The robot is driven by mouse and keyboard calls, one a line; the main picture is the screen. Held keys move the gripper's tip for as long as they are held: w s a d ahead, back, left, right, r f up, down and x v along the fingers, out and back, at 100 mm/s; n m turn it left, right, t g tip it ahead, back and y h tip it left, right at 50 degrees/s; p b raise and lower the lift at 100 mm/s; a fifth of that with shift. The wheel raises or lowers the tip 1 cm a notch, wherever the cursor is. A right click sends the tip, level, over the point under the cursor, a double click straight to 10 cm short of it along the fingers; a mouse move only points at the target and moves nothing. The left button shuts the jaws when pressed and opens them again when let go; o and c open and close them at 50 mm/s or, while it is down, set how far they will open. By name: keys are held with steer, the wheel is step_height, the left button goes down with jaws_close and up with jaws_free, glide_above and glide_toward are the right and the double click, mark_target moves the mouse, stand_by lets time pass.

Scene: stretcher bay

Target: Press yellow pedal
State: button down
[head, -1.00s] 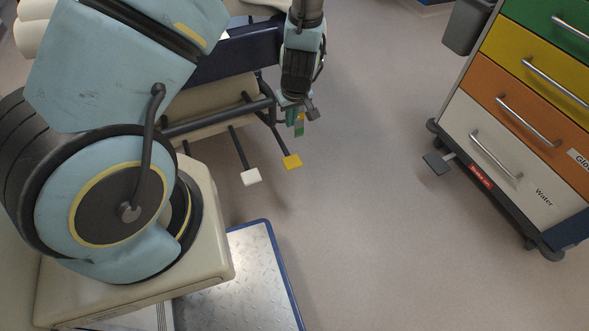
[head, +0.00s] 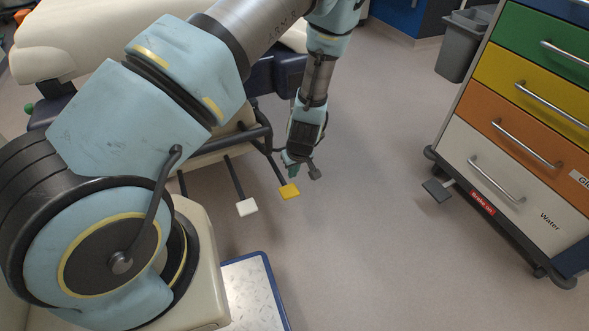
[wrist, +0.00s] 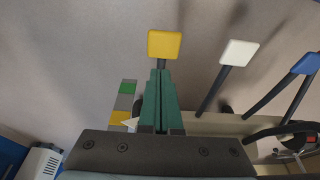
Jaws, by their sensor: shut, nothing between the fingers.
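The yellow pedal (head: 289,191) is a small square pad on a dark bar, low at the stretcher's end. It also shows in the wrist view (wrist: 165,44), just beyond my fingertips. My gripper (head: 291,170) points down just above and behind it in the head view. In the wrist view my green fingers (wrist: 161,74) are together, with nothing between them, in line with the pedal's bar. I cannot tell whether they touch it. A white pedal (head: 247,207) sits to the left of the yellow one in the head view.
A blue pedal (wrist: 305,63) shows beyond the white one in the wrist view. A drawer cart (head: 510,150) with a grey pedal (head: 437,190) stands at the right. A metal-topped platform (head: 255,290) lies at the front. Open floor lies between stretcher and cart.

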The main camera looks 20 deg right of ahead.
mark_target(291, 190)
steer(key=x, duration=0.2)
steer(key=b+x, duration=0.1)
steer(key=x, duration=0.2)
steer(key=s+x, duration=0.1)
steer(key=x, duration=0.2)
steer(key=shift+f, duration=0.3)
